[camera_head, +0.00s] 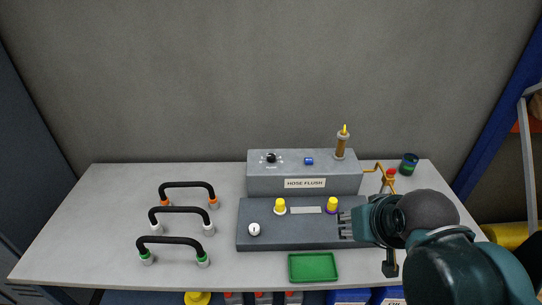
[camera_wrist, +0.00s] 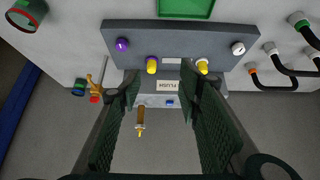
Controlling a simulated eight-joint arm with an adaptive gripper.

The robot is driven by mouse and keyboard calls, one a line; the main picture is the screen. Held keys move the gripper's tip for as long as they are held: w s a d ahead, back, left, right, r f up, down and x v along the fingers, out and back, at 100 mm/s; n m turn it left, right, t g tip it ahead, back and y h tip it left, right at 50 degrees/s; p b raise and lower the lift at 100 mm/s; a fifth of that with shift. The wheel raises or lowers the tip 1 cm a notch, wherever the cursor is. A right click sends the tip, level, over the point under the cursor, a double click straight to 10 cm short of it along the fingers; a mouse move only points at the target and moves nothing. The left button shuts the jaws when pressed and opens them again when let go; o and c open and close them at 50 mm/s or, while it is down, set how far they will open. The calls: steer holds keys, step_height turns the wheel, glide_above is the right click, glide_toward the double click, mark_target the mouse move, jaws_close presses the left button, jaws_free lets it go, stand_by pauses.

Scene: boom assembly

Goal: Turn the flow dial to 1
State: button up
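The flow dial (camera_head: 271,158) is a small black knob with white marks around it on the upper left of the grey HOSE FLUSH box (camera_head: 257,185). Its marks are too small to read. In the wrist view the box (camera_wrist: 184,99) is seen upside down, and I cannot make out the dial, which seems hidden behind a finger. My gripper (camera_head: 343,225) is right of and nearer than the dial, over the right part of the dark base plate. In the wrist view my gripper (camera_wrist: 161,92) has its fingers wide apart with nothing between them.
A blue button (camera_head: 309,161) and an upright brown-and-yellow nozzle (camera_head: 341,146) share the box. Yellow-topped fittings (camera_head: 280,207) and a white gauge (camera_head: 254,229) sit on the plate. Hoses (camera_head: 187,185) lie left, a green tray (camera_head: 313,267) in front, a brass-and-red valve (camera_head: 388,178) right.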

steer(key=w+a+r+n+g+p, duration=0.25)
steer(key=w+r, duration=0.45)
steer(key=w, duration=0.4)
steer(key=n+g+p, duration=0.5)
steer(key=n+p, duration=0.1)
steer(key=p, duration=0.2)
glide_above(271, 156)
steer(key=shift+t, duration=0.25)
steer(key=f, duration=0.5)
steer(key=d+f, duration=0.1)
steer(key=f, duration=0.2)
steer(key=shift+s+f, duration=0.1)
steer(key=shift+f, duration=0.2)
steer(key=shift+w+a+f+n, duration=0.25)
steer(key=shift+w+a+f, duration=0.05)
steer(key=shift+a+f, duration=0.1)
steer(key=shift+f, duration=0.1)
steer(key=shift+s+f+p, duration=0.1)
steer(key=shift+f+p, duration=0.2)
steer(key=shift+f, duration=3.5)
